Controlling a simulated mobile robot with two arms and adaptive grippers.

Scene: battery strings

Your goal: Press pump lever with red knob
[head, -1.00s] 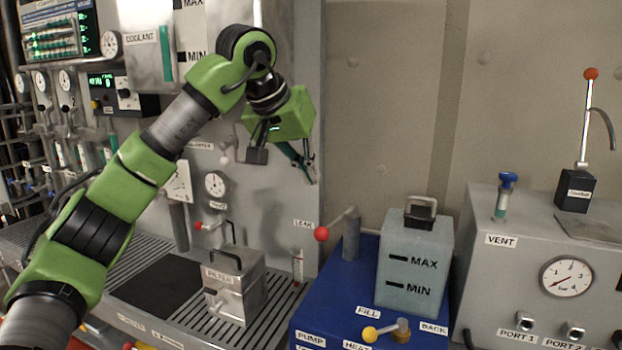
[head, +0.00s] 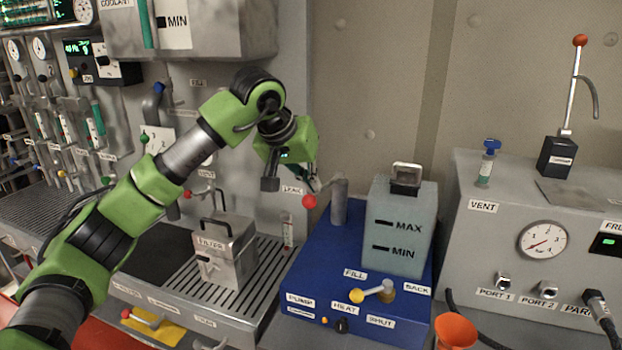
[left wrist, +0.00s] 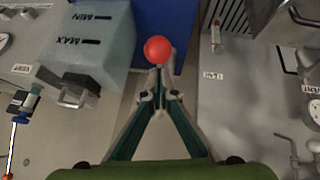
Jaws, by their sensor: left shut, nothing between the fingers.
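A red knob (head: 309,201) sits on the end of a lever that joins a grey post (head: 339,203) at the back left of a blue unit (head: 270,309) with a PUMP label. My left gripper (head: 314,184) is shut and empty, just above and behind the knob in the head view. In the left wrist view the knob (left wrist: 158,49) is straight ahead of the closed fingertips (left wrist: 161,88). I cannot tell whether they touch it. The lever arm is mostly hidden there. My right gripper is not in view.
A translucent tank (head: 402,229) marked MAX and MIN stands right of the post. A yellow-knobbed valve (head: 373,291) is at the unit's front. A metal FILTER box (head: 226,250) stands on the grate to the left. Another red-topped lever (head: 576,85) is at far right.

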